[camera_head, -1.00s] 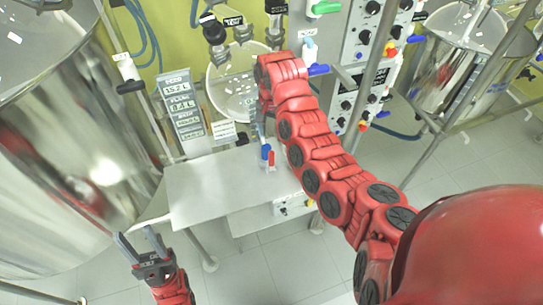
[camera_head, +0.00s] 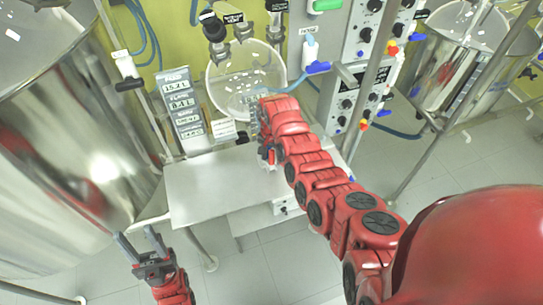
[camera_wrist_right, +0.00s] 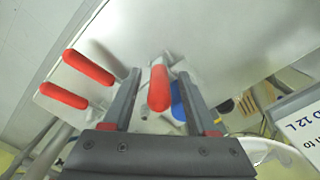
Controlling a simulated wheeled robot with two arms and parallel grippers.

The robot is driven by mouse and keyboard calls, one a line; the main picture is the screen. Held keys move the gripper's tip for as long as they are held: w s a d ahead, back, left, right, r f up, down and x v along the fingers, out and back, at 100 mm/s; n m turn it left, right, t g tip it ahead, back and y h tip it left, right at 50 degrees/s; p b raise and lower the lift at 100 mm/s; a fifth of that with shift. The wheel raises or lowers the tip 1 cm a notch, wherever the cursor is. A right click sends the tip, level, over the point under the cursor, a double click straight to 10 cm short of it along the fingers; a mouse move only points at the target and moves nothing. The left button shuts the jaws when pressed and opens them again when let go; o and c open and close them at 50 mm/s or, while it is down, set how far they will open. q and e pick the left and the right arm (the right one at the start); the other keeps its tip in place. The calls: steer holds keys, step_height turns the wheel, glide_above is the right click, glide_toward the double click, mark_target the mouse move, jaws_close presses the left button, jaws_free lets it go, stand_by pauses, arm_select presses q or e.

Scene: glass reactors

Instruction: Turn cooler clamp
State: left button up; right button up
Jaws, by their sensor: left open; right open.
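In the right wrist view, a red handle (camera_wrist_right: 159,88) shows between the fingers of my right gripper (camera_wrist_right: 157,80), which is open. A blue handle (camera_wrist_right: 178,100) is beside it, partly behind the right finger. Two more red handles (camera_wrist_right: 88,67) (camera_wrist_right: 63,96) stick out at left, outside the fingers. I cannot tell which handle is the cooler clamp, or whether the fingers touch one. In the head view, my right gripper is over the back of the grey table, its fingertips hard to make out. My left gripper (camera_head: 138,238) is open and empty at lower left.
The grey table (camera_head: 205,195) is mostly bare. A large steel vessel (camera_head: 75,150) stands left, a round glass vessel (camera_head: 228,84) behind the table. A label board (camera_head: 184,110) and control boxes (camera_head: 360,100) stand around it. Floor (camera_head: 280,265) is clear in front.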

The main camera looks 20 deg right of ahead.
jaws_close()
stand_by(0.3)
stand_by(1.2)
